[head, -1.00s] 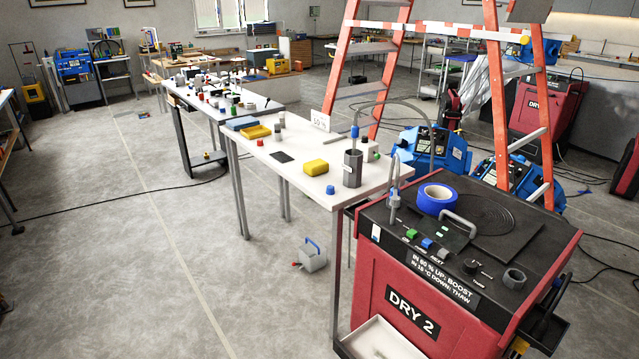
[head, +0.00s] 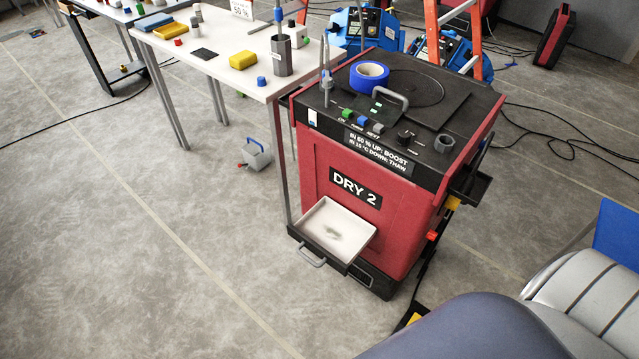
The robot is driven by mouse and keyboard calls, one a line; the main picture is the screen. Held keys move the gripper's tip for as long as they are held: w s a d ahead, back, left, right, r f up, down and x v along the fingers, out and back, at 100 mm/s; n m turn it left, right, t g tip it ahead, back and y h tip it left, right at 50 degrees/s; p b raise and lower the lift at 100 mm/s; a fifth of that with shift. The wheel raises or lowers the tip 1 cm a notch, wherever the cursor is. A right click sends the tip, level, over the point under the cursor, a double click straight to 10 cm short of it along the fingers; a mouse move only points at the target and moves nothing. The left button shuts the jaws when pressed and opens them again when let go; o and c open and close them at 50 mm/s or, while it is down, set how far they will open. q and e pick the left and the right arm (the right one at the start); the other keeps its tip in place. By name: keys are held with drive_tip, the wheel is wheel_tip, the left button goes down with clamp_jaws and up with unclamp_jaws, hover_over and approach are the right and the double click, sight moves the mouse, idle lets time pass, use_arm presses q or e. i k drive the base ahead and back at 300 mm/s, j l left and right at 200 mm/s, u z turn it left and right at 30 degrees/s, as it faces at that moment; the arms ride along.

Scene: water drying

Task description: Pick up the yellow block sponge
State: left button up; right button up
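The yellow block sponge (head: 243,60) lies on the white table (head: 222,71), left of a grey hexagonal holder (head: 281,56) and a small blue cap (head: 261,81). A flatter yellow item (head: 171,30) lies farther back on the same table, beside a blue block (head: 154,21). Neither of my grippers is in the head view, so their state cannot be seen.
A red dryer (head: 345,180) marked DRY 2 stands at the table's right end, with blue tape (head: 368,76) on top and a white tray (head: 335,229) pulled out in front. The floor at left is open.

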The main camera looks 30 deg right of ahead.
sight(241, 61)
drive_tip(key=i+j+z, duration=0.25)
drive_tip(key=i+j, duration=0.2)
drive_tip(key=i, duration=0.3)
drive_tip(key=i+j+z, duration=0.25)
drive_tip(key=i+j, duration=0.35)
drive_tip(key=i, duration=0.15)
